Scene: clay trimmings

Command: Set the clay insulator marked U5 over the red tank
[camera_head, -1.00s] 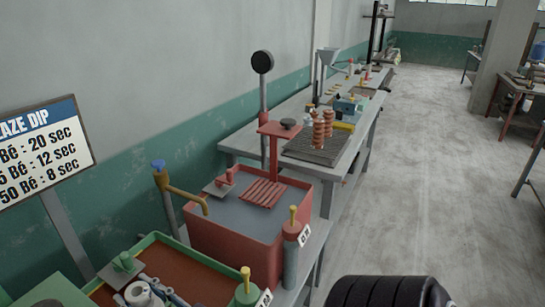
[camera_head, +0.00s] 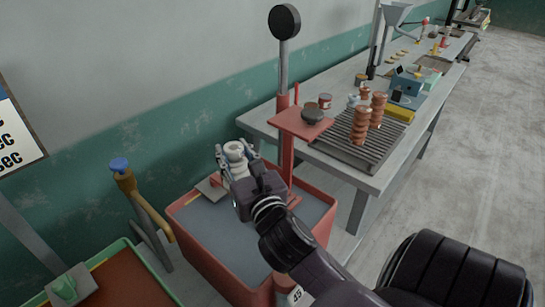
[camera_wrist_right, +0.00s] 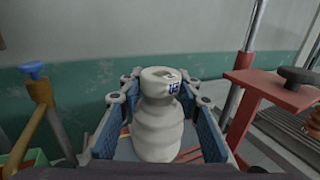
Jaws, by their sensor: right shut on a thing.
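The white clay insulator (camera_wrist_right: 158,115) stands upright in the right wrist view, with a blue mark near its top that looks like U5. It also shows in the head view (camera_head: 235,150). My right gripper (camera_head: 232,160) is shut on it, with a finger on each side, and holds it over the red tank (camera_head: 318,240). The tank is filled with grey liquid (camera_head: 205,229). The insulator's lower end is hidden by my gripper in the head view. My left gripper is not in view.
A red post with a plate and dark knob (camera_head: 312,116) rises close right of my gripper. A brass tap with a blue handle (camera_head: 122,170) stands left. A green-rimmed tank (camera_head: 150,270) is at lower left. Brown insulators (camera_head: 361,125) stand on a rack behind.

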